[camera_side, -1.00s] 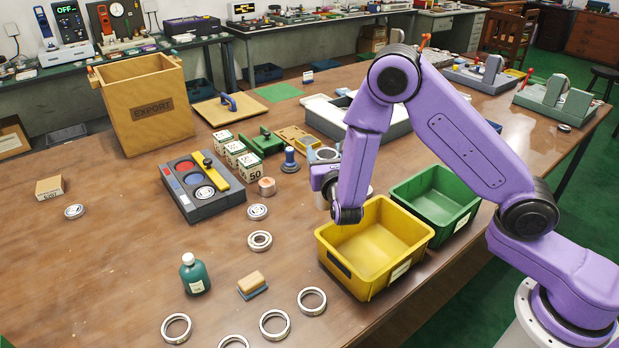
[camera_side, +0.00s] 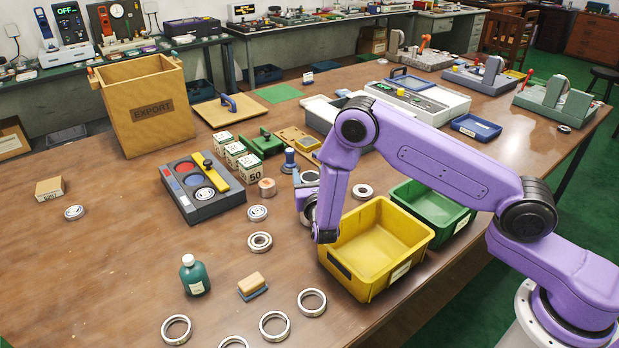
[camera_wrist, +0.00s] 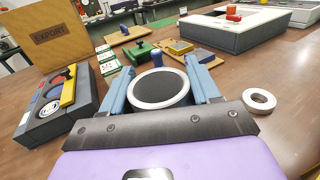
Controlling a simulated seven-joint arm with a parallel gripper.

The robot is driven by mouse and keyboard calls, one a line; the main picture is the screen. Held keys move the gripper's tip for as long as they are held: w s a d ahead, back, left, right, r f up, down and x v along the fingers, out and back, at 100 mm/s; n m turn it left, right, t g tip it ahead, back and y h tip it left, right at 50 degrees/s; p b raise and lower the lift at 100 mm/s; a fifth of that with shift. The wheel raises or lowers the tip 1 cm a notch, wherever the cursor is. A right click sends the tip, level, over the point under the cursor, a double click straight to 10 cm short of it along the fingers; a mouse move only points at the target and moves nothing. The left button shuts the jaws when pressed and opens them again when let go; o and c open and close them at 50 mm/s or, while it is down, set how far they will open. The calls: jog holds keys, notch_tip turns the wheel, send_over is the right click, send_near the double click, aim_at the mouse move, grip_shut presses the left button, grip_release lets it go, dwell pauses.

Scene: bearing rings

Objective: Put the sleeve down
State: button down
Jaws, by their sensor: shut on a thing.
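My gripper (camera_wrist: 161,86) is shut on the sleeve (camera_wrist: 160,105), a short round piece with a pale rim and dark middle, held between its two blue fingers in the wrist view. In the side view my gripper (camera_side: 307,194) is low over the table, left of the yellow bin, and my purple arm mostly hides it and the sleeve. I cannot tell whether the sleeve touches the table.
The yellow bin (camera_side: 339,271) and green bin (camera_side: 469,221) stand to the right. A loose ring (camera_side: 362,191) lies behind the yellow bin. Several rings, a green bottle (camera_side: 194,276) and a dark tray (camera_side: 217,207) lie to the left. A blue-knobbed tool (camera_side: 290,160) stands behind.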

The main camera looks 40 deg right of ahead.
jog(key=shift+f, duration=0.1)
dwell(0.3)
jog(key=shift+c, duration=1.2)
grip_release()
jog(key=shift+f, duration=0.15)
jog(key=s+r, duration=0.1)
jog(key=a+r, duration=0.1)
jog(key=r, duration=0.1)
jog(key=s+r, duration=0.1)
jog(key=r, duration=0.1)
jog(key=shift+s+a+r, duration=0.2)
jog(key=shift+s+r, duration=0.05)
jog(key=shift+s, duration=0.1)
jog(key=shift+r, duration=0.9)
